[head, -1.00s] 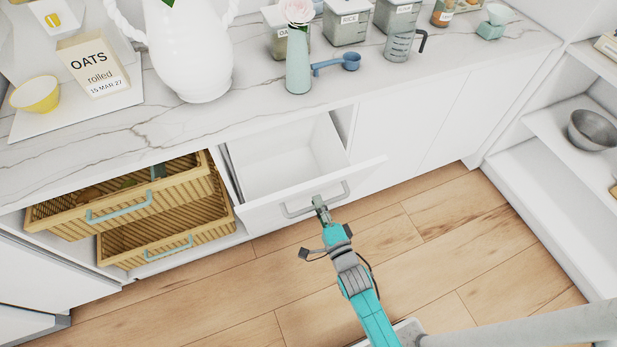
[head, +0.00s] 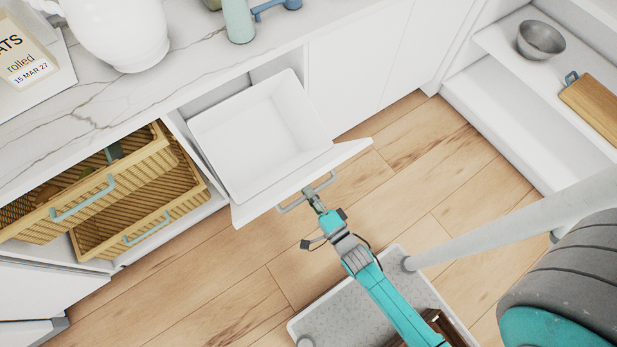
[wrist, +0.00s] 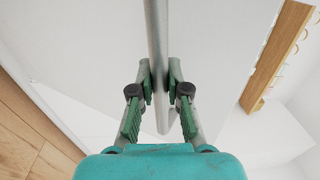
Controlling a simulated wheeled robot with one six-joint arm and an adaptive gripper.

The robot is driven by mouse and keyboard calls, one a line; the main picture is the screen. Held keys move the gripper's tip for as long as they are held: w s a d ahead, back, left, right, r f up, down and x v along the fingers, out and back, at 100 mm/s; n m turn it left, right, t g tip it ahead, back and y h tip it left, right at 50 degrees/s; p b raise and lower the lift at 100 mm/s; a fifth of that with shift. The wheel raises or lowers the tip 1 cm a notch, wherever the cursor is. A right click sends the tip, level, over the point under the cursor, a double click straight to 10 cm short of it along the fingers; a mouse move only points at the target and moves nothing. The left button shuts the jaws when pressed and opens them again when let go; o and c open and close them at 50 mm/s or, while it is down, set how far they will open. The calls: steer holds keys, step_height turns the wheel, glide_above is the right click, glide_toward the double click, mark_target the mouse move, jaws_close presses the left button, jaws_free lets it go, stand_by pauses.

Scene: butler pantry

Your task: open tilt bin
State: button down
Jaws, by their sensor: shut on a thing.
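The tilt bin (head: 258,130) is a white box behind a white front panel (head: 345,153), set in the lower cabinet. Its top is tipped outward and its empty-looking inside shows in the head view. A grey bar handle (head: 322,186) is fixed to the panel. My gripper (head: 315,200) is at this handle. In the wrist view, my gripper (wrist: 158,85) has its green-padded fingers on both sides of the handle bar (wrist: 157,40), shut on it.
Two wicker baskets (head: 140,212) with blue handles stand partly pulled out to the left. A marble counter (head: 180,85) runs above. Open shelves (head: 520,120) with a metal bowl (head: 541,40) and a wooden board (head: 597,112) are at right.

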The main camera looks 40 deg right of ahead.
steer(key=shift+f, duration=0.2)
steer(key=c, duration=1.1)
jaws_free()
steer(key=shift+c, duration=0.2)
steer(key=shift+r, duration=0.1)
steer(key=s, duration=1.2)
steer(key=shift+f, duration=0.35)
